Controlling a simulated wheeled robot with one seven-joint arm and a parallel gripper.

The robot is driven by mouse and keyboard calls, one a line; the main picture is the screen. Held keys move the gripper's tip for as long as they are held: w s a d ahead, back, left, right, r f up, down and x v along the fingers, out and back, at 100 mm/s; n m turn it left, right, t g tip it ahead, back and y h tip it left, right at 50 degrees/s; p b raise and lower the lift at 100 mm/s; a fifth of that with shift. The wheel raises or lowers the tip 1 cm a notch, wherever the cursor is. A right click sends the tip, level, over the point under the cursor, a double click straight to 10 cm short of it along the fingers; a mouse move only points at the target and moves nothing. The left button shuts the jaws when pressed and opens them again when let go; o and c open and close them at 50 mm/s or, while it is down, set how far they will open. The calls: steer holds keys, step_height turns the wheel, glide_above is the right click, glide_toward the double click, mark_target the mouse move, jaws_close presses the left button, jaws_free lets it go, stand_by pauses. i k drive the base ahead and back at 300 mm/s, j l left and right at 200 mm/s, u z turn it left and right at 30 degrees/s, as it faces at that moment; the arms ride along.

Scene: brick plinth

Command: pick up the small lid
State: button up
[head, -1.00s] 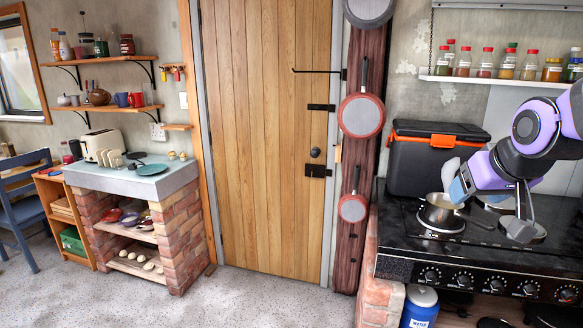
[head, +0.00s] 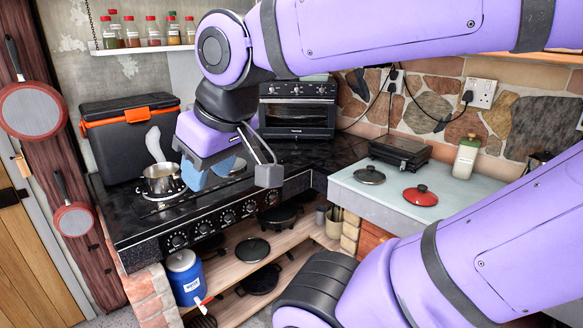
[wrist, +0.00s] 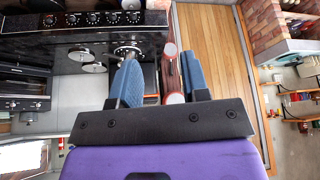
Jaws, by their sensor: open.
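A small dark lid with a knob (head: 369,175) lies on the pale counter right of the stove. A larger red lid (head: 420,196) lies beside it, to the right and nearer. I cannot tell for sure which is the small lid of the task; another round lid-like disc (head: 237,166) sits on the stove, partly behind my gripper. My gripper (head: 232,174) is open and empty above the stove, close to the steel pot (head: 161,179) and left of the counter lids. In the wrist view its blue fingers (wrist: 160,82) are spread apart, and grey discs (wrist: 94,67) show on the stove.
The black stove (head: 135,222) has knobs along its front. A dark cooler (head: 125,130) and a toaster oven (head: 297,110) stand behind. A black grill (head: 400,150) and a bottle (head: 466,157) stand at the counter's back. Bare counter surrounds the lids.

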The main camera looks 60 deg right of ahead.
mark_target(369, 176)
steer(key=z, duration=2.2)
